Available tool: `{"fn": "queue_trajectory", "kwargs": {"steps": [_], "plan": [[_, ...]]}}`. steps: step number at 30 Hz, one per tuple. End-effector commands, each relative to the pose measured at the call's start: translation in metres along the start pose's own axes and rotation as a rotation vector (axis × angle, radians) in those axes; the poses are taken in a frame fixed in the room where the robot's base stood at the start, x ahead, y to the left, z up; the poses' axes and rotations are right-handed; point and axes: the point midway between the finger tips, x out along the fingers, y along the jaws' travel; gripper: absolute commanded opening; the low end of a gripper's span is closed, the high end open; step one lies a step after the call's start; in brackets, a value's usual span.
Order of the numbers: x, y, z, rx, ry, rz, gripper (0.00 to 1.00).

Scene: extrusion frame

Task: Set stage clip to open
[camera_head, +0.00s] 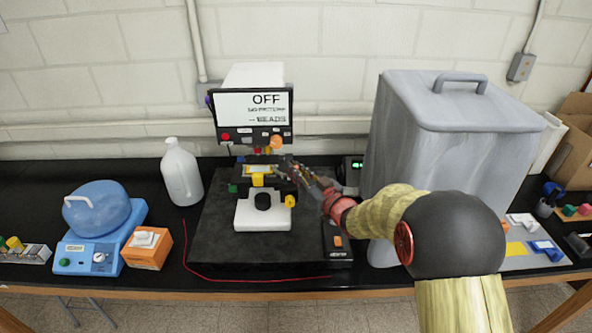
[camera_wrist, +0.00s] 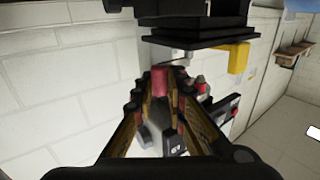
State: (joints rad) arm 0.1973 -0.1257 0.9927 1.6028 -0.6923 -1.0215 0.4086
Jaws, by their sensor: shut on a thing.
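The microscope (camera_head: 262,205) has a white base, a dark stage and a screen reading OFF. A yellow piece (camera_head: 258,180) sits at the front of its stage. My gripper (camera_head: 282,168) reaches in from the right at the stage. In the wrist view, my gripper (camera_wrist: 160,85) has its fingers closed around a small red piece (camera_wrist: 160,77). I cannot tell for sure whether this piece is the stage clip, or whether it stands open or shut. My fingers hide much of that side of the stage.
A white jug (camera_head: 181,174) and a blue device (camera_head: 100,240) stand to the left. A large grey container (camera_head: 425,110) stands close on the right, beside my arm. A black box with an orange switch (camera_head: 337,245) is right of the microscope. A red cord (camera_head: 215,273) lies in front.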

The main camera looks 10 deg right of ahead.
Motion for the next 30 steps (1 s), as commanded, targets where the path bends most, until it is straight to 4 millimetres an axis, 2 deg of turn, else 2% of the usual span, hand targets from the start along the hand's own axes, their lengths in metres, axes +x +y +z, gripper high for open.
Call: {"fn": "queue_trajectory", "kwargs": {"steps": [14,30], "plan": [[-0.002,-0.004,0.001,-0.001,0.003,0.064,0.00],[-0.011,-0.016,0.004,0.002,0.001,0.381,0.00]]}}
